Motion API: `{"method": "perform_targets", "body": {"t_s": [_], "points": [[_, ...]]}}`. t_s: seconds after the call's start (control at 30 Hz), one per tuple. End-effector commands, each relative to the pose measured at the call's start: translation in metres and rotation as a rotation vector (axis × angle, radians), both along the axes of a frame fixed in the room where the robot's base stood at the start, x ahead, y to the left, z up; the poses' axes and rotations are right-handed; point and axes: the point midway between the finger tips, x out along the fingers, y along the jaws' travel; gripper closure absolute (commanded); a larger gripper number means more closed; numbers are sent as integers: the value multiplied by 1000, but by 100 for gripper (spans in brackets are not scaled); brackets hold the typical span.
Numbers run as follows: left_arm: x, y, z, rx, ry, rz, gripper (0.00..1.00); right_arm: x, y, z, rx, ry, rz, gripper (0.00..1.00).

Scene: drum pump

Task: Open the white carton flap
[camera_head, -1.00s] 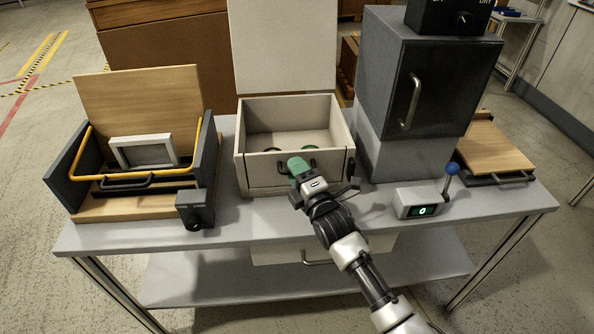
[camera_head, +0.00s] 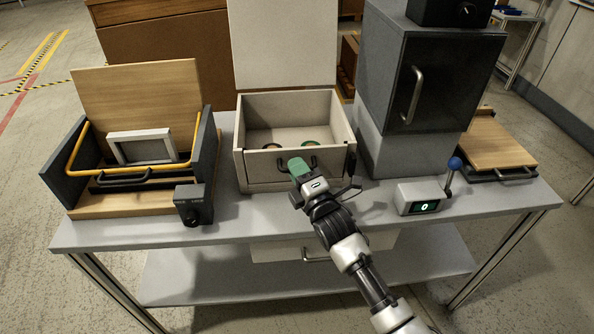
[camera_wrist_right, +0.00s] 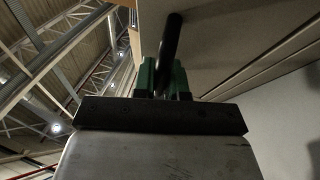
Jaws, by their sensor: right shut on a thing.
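The white carton (camera_head: 244,140) stands in the middle of the table with its top open. Its tall white lid flap (camera_head: 284,45) stands upright at the back. A dark handle (camera_head: 312,162) is on the carton's front panel. My right gripper (camera_head: 299,168) is at that handle, its green fingers covering part of it. In the right wrist view my right gripper (camera_wrist_right: 163,80) has its green fingers shut on the dark handle bar (camera_wrist_right: 171,40), close to the pale carton panel. My left gripper is not in view.
Round items (camera_head: 310,142) lie inside the carton. To the left is a wooden fixture (camera_head: 140,90) with a yellow bar and a grey frame. To the right are a dark cabinet (camera_head: 440,80) and a lever box (camera_head: 420,197).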

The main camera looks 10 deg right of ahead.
Motion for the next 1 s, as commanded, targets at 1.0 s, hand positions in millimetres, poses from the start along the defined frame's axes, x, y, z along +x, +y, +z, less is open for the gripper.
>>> {"method": "perform_targets", "body": {"t_s": [1.0], "points": [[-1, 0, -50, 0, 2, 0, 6, -34, 0, -35, 3, -164, 0, 100]]}}
